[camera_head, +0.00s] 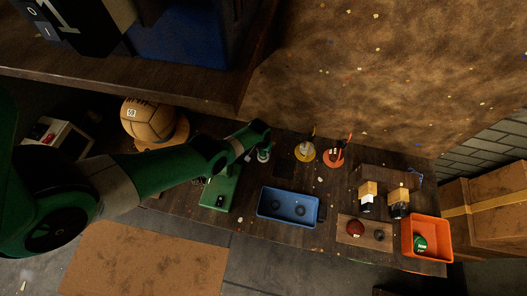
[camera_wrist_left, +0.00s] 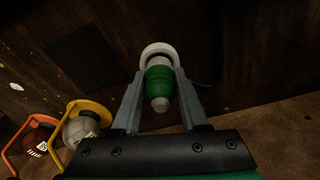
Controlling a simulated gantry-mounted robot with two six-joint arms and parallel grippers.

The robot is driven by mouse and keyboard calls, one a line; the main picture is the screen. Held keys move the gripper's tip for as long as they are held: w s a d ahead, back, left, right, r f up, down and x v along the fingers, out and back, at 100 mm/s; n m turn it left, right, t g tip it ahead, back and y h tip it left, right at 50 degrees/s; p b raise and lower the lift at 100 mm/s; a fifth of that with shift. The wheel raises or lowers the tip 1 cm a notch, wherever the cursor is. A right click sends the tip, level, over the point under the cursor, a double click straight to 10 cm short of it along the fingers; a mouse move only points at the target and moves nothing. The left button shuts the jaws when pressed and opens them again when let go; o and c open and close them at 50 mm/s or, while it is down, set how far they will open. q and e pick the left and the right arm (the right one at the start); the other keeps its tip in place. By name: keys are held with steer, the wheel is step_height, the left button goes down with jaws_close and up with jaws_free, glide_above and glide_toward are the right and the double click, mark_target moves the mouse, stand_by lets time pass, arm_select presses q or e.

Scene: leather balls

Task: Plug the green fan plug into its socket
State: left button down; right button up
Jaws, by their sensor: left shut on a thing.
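The green fan plug (camera_wrist_left: 160,84) is between the fingers of my left gripper (camera_wrist_left: 158,76) in the left wrist view, and the fingers are shut on it. A round white ring (camera_wrist_left: 158,48) surrounds the plug's far end. I cannot tell whether this ring is the socket or how deep the plug sits in it. In the head view my left gripper (camera_head: 262,147) points down over the back of the table, beside a small white and green thing (camera_head: 263,156). My right gripper is not in view.
A yellow item (camera_head: 304,151) and an orange item (camera_head: 334,158) stand to the right. A green case (camera_head: 219,192) and blue bin (camera_head: 288,206) are in front. An orange bin (camera_head: 426,238) is at far right. A wooden shelf (camera_head: 190,92) overhangs the upper left.

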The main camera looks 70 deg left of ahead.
arm_select(q)
steer(key=shift+r+p, duration=3.15)
steer(key=shift+r, duration=0.15)
steer(key=shift+r, duration=0.1)
step_height(320, 180, up, 4)
steer(key=p, duration=0.4)
step_height(320, 180, down, 10)
steer(key=b, duration=0.9)
steer(key=shift+r, duration=0.2)
steer(key=shift+f+b, duration=1.05)
steer(key=shift+b, duration=0.15)
steer(key=shift+s+f, duration=0.1)
steer(key=shift+f, duration=0.1)
